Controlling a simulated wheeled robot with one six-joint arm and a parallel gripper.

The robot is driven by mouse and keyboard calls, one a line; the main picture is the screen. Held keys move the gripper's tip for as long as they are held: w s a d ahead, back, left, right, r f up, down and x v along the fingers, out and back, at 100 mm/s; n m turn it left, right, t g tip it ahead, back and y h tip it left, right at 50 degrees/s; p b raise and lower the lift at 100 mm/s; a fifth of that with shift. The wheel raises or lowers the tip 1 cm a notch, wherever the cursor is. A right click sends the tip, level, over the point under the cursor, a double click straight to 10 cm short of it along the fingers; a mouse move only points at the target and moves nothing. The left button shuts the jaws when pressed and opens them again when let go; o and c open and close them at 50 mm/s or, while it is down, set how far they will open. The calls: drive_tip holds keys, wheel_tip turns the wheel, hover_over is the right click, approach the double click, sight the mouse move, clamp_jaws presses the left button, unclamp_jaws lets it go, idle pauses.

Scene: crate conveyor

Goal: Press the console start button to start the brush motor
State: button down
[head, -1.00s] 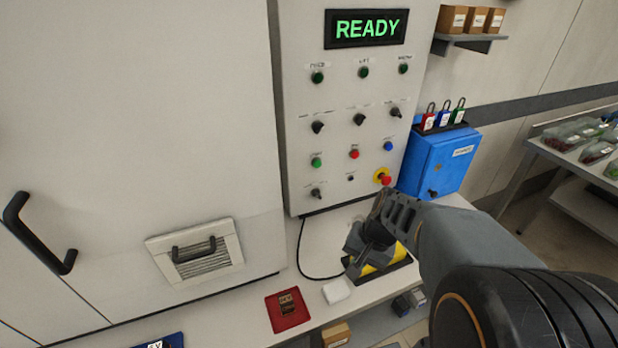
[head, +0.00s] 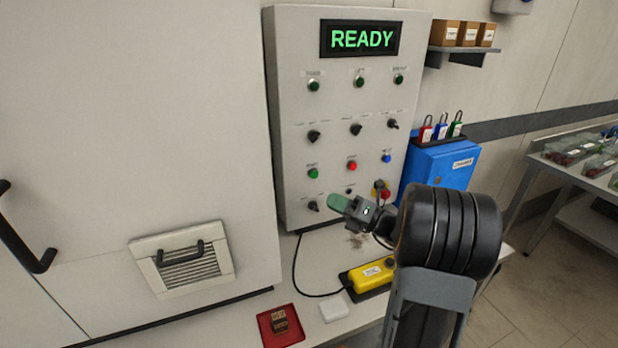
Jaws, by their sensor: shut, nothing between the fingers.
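The console (head: 288,95) is a pale upright panel with a lit green READY display (head: 361,39). The green button (head: 313,173), likely the start button, is on the lower left of the panel; its label is too small to read. A red button (head: 352,166) and a blue button (head: 387,156) sit to its right. My gripper (head: 334,201) is shut and empty, with greenish fingertips pointing left toward the panel. It is below and right of the green button, apart from it in the picture, and partly covers the panel's lower right.
A yellow-and-red emergency stop (head: 383,194) is close behind my gripper. A yellow pendant (head: 372,275) with a black cable, a white block (head: 333,308) and a red tray (head: 262,326) lie on the bench. A blue box (head: 438,165) with padlocks on top stands right of the console.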

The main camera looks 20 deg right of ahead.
sight(314, 175)
drive_tip(key=shift+a, duration=0.1)
idle(0.3)
drive_tip(key=shift+w, duration=0.15)
drive_tip(key=w+b, duration=0.1)
drive_tip(key=w, duration=0.7)
drive_tip(key=shift+w, duration=0.3)
drive_tip(key=shift+w+p, duration=0.65)
drive_tip(key=shift+w, duration=0.2)
idle(2.7)
drive_tip(key=shift+s, duration=0.25)
drive_tip(key=shift+s+p, duration=0.35)
drive_tip(key=shift+s, duration=0.3)
